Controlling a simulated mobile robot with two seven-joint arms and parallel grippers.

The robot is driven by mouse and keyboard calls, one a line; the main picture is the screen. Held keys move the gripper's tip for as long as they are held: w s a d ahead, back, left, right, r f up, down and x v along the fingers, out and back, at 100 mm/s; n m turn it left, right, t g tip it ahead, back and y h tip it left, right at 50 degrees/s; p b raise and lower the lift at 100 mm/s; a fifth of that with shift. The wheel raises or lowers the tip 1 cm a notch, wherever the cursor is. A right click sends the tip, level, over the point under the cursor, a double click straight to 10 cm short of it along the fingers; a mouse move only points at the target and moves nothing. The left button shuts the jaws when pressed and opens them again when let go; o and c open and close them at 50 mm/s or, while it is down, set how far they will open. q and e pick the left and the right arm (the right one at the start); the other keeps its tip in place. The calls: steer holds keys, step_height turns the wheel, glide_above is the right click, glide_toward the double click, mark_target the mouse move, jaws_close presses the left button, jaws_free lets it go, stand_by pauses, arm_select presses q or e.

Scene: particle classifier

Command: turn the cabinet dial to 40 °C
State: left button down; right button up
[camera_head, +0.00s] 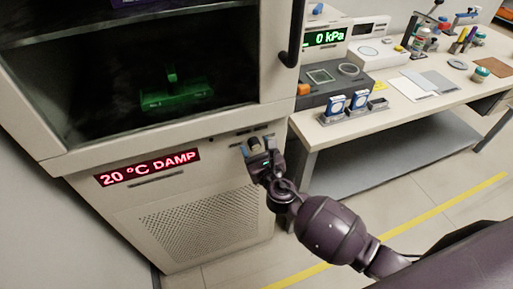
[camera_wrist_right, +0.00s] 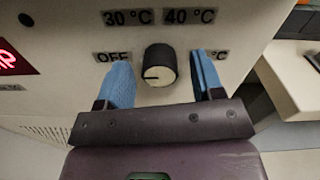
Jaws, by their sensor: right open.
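The cabinet dial (camera_wrist_right: 160,65) is a round dark knob with a pale face on the cabinet's front panel. Its dark mark points to the left, roughly toward the OFF side. Around it are the labels OFF (camera_wrist_right: 113,57), 30 °C (camera_wrist_right: 127,17), 40 °C (camera_wrist_right: 189,16) and one at right partly hidden by a finger, ending in °C. My right gripper (camera_wrist_right: 163,72) is open, with one blue finger on each side of the dial and gaps visible between. In the head view my right gripper (camera_head: 258,160) is at the panel. My left gripper is out of view.
The cabinet's red display (camera_head: 148,167) reads 20 °C DAMP. Above the panel is the dark cabinet window (camera_head: 130,65) with a black handle (camera_head: 293,35). A bench (camera_head: 400,105) with instruments stands close at the right. Open floor lies below the arm.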

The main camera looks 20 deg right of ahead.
steer(key=c, duration=0.9)
